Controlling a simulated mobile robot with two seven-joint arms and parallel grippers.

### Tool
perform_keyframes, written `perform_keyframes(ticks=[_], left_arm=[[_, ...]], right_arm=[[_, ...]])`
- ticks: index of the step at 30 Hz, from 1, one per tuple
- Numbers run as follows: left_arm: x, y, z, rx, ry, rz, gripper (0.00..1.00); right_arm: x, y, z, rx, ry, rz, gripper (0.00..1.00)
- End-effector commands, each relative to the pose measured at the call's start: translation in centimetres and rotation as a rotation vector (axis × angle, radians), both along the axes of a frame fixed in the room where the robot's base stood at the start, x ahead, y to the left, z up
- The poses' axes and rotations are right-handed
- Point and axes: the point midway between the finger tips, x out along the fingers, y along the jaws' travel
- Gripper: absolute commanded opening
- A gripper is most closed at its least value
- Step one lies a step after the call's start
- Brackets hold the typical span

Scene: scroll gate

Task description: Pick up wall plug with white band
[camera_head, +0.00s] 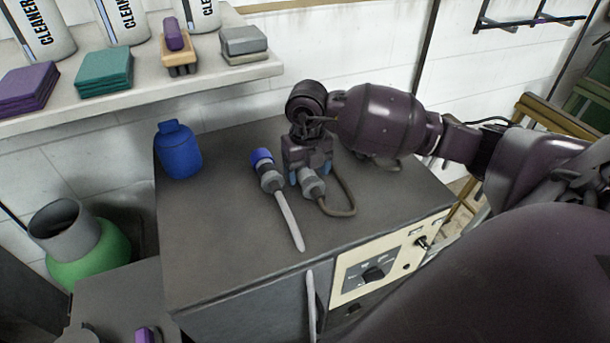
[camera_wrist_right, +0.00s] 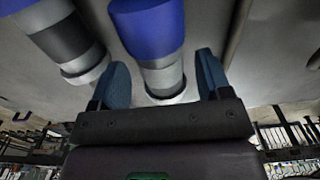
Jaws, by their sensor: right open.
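One wall plug (camera_head: 312,186), light grey with a brown cord, lies on the dark cabinet top (camera_head: 225,240), partly hidden by my right gripper (camera_head: 308,172). In the right wrist view this plug (camera_wrist_right: 160,72) has a blue end and a pale grey-white band. It lies between the two blue fingers of my right gripper (camera_wrist_right: 163,82), which is open with gaps visible at the sides. A second plug (camera_head: 268,174) with a blue end and a pale cord lies just to the left. In the wrist view this second plug (camera_wrist_right: 68,38) has a dark band. My left gripper is not in view.
A blue bottle (camera_head: 179,150) stands at the cabinet's back left corner. A green and grey container (camera_head: 85,243) stands left. The cabinet top's front left is clear.

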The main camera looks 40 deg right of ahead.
Motion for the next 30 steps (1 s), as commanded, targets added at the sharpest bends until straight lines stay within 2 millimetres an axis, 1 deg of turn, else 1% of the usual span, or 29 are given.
perform_keyframes(ticks=[1, 3, 11, 24, 25, 30], left_arm=[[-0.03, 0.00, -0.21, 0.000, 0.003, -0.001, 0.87], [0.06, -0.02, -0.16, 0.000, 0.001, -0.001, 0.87], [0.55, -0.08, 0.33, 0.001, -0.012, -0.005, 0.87], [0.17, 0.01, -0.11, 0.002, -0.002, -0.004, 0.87], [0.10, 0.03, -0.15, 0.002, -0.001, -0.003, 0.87], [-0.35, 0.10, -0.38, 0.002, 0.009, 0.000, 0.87]], right_arm=[[-0.07, 0.02, -0.98, 0.001, 0.006, 0.000, 0.71], [-0.04, -0.01, -1.60, 0.000, 0.004, 0.000, 0.71], [0.00, -0.03, -1.74, -0.001, 0.000, 0.000, 0.71], [0.00, -0.04, -1.73, -0.001, 0.000, 0.000, 0.04], [0.02, -0.04, -1.69, -0.001, 0.000, 0.000, 0.01], [0.02, -0.04, -1.68, -0.001, 0.000, 0.000, 0.01]])
